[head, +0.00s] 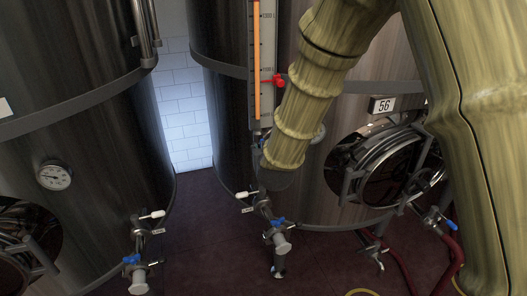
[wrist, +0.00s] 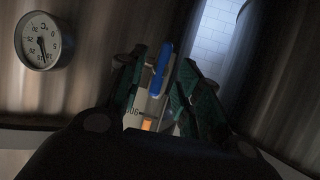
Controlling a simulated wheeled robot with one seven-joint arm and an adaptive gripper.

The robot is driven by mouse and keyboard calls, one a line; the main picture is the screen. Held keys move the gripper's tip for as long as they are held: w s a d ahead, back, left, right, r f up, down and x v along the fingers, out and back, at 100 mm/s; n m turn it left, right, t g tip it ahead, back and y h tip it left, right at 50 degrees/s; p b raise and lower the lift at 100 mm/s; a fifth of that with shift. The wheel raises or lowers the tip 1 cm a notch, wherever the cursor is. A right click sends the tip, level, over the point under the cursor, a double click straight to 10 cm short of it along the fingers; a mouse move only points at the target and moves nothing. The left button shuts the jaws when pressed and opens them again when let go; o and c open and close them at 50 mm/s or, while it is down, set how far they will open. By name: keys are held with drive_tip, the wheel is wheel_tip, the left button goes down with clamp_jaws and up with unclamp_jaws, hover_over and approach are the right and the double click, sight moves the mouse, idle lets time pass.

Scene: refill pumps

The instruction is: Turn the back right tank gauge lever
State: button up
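The level gauge (head: 261,70), a pale scale with an orange column, stands on the front of the steel back right tank (head: 222,110). A red piece (head: 278,80) juts from its right side. In the wrist view a blue lever (wrist: 160,70) stands between the dark green fingers of my gripper (wrist: 158,82), in front of a pale scale strip (wrist: 140,108) with an orange patch. The fingers are apart, with gaps visible beside the lever; contact cannot be told. In the head view my arm hides the gauge's lower surroundings and my fingers.
A round thermometer (wrist: 43,41) is on the tank beside the left finger. Valves with blue handles (head: 278,224) and a white handle (head: 246,194) stick out below my arm. Another tank (head: 85,130) stands at left. Red hoses (head: 402,270) lie at lower right.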

drive_tip(key=v, duration=1)
drive_tip(key=shift+s, duration=0.15)
drive_tip(key=s+d+f+g, duration=0.2)
drive_tip(key=s+d+f, duration=0.15)
drive_tip(key=f, duration=0.65)
drive_tip(key=s+d+f+m+g+b, duration=0.1)
drive_tip(key=s+d+f+g, duration=0.2)
drive_tip(key=f, duration=0.7)
drive_tip(key=s+d+f+g, duration=0.2)
drive_tip(key=s+d+f, duration=0.25)
drive_tip(key=f, duration=0.45)
drive_tip(key=s+d+f+g, duration=0.3)
drive_tip(key=s+f, duration=0.7)
drive_tip(key=s, duration=0.4)
drive_tip(key=s+d+f+g+h+b, duration=0.1)
drive_tip(key=s+d+f+g, duration=0.2)
drive_tip(key=s+d+f, duration=0.3)
drive_tip(key=s+f, duration=0.4)
drive_tip(key=s, duration=0.4)
drive_tip(key=shift+s+d+m+g+b, duration=0.2)
drive_tip(key=shift+d+m+g+b, duration=0.1)
drive_tip(key=shift+m, duration=0.1)
